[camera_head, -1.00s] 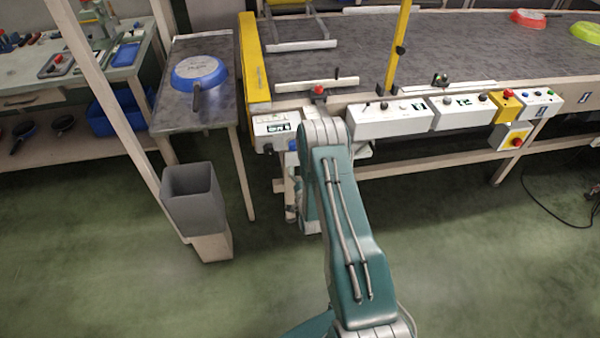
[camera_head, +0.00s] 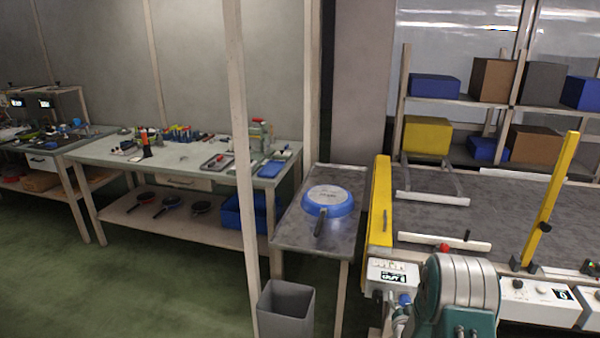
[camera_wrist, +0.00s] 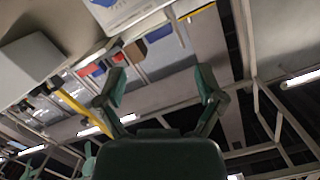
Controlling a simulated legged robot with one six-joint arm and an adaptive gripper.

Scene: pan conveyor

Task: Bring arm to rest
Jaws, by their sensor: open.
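My arm (camera_head: 458,295) shows at the lower right of the head view, in front of the conveyor's near edge. My gripper (camera_wrist: 160,82) shows in the wrist view with its two green fingers spread apart and nothing between them. In that view it faces up toward the ceiling beams and lamps. The gripper's fingers are not visible in the head view. A blue pan (camera_head: 328,202) lies upside down on the grey side table (camera_head: 290,235), its handle toward the front. The conveyor (camera_head: 545,215) has a dark belt and a yellow end bar (camera_head: 379,205).
A grey bin (camera_head: 285,310) stands below the side table. A workbench (camera_head: 120,155) with tools and several pans on its lower shelf stands at the left. A yellow post (camera_head: 550,200) rises by the conveyor. Shelves with boxes (camera_head: 427,133) stand behind. Green floor at left is clear.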

